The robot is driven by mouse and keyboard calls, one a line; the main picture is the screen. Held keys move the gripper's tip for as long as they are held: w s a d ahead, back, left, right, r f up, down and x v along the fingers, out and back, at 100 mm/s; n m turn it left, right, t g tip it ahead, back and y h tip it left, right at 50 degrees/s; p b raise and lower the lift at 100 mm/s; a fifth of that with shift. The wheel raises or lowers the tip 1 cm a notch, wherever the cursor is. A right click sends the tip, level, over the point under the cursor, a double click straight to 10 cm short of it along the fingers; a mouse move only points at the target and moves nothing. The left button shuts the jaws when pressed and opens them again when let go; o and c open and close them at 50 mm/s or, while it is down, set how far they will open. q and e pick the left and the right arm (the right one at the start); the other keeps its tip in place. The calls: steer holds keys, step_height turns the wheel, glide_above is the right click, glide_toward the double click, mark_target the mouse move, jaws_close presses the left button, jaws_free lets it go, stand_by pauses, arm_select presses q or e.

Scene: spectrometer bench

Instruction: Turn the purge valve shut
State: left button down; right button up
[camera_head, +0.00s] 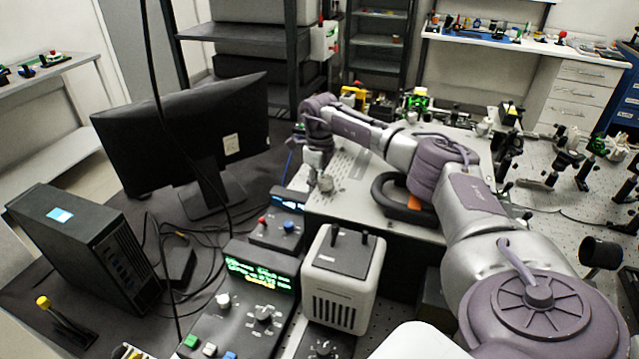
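My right arm reaches in from the lower right, and its gripper (316,178) points down at the front left corner of the light perforated bench plate (346,200). A small round grey knob (326,184) sits right at the fingertips. It may be the purge valve, but I cannot tell for sure. The gripper partly covers it, and I cannot tell whether the fingers touch it. The fingers are too small to show whether they are open or shut. My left gripper is not in view.
A black monitor (185,135) and a computer tower (85,245) stand at left. A control box with a green display (258,272) and a grey-white instrument (342,280) are in front. A black handle loop (388,205) lies below my arm. Optics mounts (568,155) stand at right.

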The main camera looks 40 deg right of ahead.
step_height(320, 180, up, 12)
stand_by(0.5)
stand_by(0.4)
